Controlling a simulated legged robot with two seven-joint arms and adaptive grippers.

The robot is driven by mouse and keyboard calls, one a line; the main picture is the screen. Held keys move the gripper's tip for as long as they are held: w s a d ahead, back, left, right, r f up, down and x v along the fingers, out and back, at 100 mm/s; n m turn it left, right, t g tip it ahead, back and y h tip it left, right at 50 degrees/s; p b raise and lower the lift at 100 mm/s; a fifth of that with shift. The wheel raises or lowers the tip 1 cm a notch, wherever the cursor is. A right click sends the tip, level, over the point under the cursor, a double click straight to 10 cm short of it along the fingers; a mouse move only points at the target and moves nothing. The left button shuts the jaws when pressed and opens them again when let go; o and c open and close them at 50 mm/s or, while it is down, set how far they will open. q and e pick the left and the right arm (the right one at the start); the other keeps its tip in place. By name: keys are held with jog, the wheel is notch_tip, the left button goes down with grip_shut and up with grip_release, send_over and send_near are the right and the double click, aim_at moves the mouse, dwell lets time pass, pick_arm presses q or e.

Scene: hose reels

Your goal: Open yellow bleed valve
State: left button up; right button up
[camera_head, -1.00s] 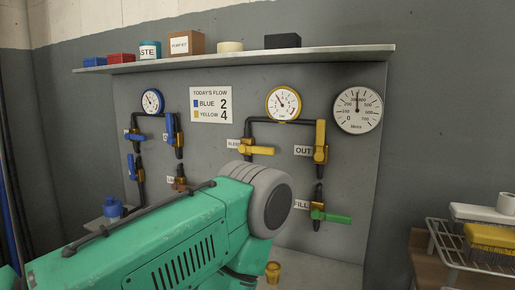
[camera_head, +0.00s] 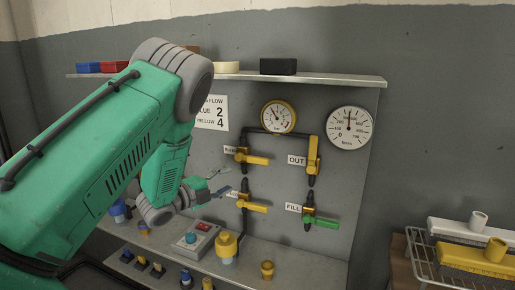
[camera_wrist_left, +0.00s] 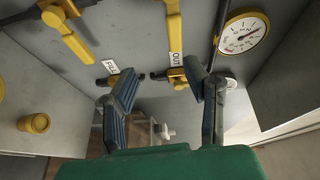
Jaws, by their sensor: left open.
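In the head view two valves with level yellow handles sit one above the other: an upper yellow valve (camera_head: 256,160) and a lower yellow valve (camera_head: 255,208). Their small labels are partly hidden or too small to read surely, so I cannot tell which is the bleed valve. My left gripper (camera_head: 226,182) is open and empty, its fingers pointing right, just left of these valves and level between them. In the left wrist view the open fingers (camera_wrist_left: 162,70) frame the panel, with yellow handles (camera_wrist_left: 70,40) beyond. My right gripper is out of view.
The OUT valve (camera_head: 313,155) has an upright yellow handle; the FILL valve (camera_head: 322,222) has a level green one. A yellow-rimmed gauge (camera_head: 278,117) sits above. Below, a ledge carries a control box (camera_head: 195,238) and yellow caps (camera_head: 267,269). A wire rack (camera_head: 440,258) stands right.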

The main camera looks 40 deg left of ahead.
aim_at(255, 162)
pick_arm(q)
jog(key=shift+m, duration=0.5)
jog(key=w, duration=0.4)
jog(key=w+d+r+p, duration=0.1)
jog(key=w, duration=0.4)
jog(key=w+d, duration=0.1)
jog(key=w, duration=0.3)
jog(key=shift+w+r+p, duration=0.35)
jog(key=shift+w+r, duration=0.05)
grip_shut()
